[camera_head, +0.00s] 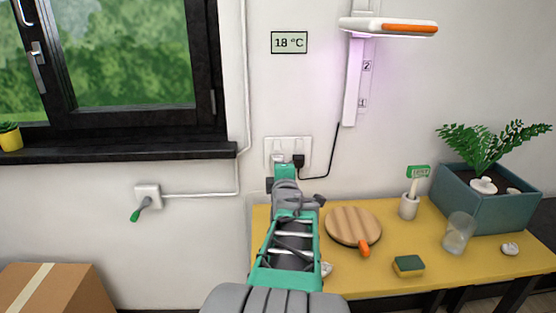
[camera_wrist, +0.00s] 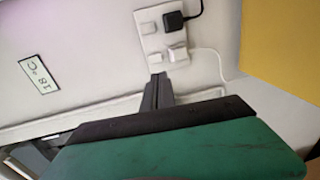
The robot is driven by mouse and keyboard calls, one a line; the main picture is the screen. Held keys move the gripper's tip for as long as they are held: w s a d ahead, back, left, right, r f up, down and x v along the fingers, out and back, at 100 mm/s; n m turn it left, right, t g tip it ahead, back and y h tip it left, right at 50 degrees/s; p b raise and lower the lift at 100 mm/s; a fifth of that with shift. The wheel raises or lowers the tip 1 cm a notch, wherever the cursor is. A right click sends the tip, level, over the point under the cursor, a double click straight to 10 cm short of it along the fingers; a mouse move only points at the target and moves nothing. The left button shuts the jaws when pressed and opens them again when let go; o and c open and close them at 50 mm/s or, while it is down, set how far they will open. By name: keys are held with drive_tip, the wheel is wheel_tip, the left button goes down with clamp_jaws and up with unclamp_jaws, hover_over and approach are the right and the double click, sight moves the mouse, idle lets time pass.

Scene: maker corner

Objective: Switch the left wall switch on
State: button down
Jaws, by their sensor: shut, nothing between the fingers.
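A white double socket plate (camera_head: 305,143) is on the wall, and it also shows turned sideways in the wrist view (camera_wrist: 157,40). The left switch (camera_wrist: 155,58) is a small white rocker beside a white plug (camera_wrist: 177,52). The right switch (camera_wrist: 148,28) sits beside a black plug (camera_wrist: 174,21). I cannot tell which way either rocker is tipped. My gripper (camera_wrist: 157,78) is shut and empty, its tips close to the left switch; contact is unclear. In the head view my gripper (camera_head: 282,168) covers the lower left of the plate.
A black cord (camera_head: 325,165) runs from the plug up to the lamp (camera_head: 390,26). The yellow table (camera_head: 385,285) below holds a round board (camera_head: 352,226), a sponge (camera_head: 408,266), a glass (camera_head: 459,233) and a planter (camera_head: 490,205). A window sill (camera_head: 120,152) juts out at left.

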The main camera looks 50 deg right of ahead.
drive_tip(key=shift+r, duration=0.1)
drive_tip(key=p, duration=0.2)
approach(277, 149)
drive_tip(key=x, duration=0.7)
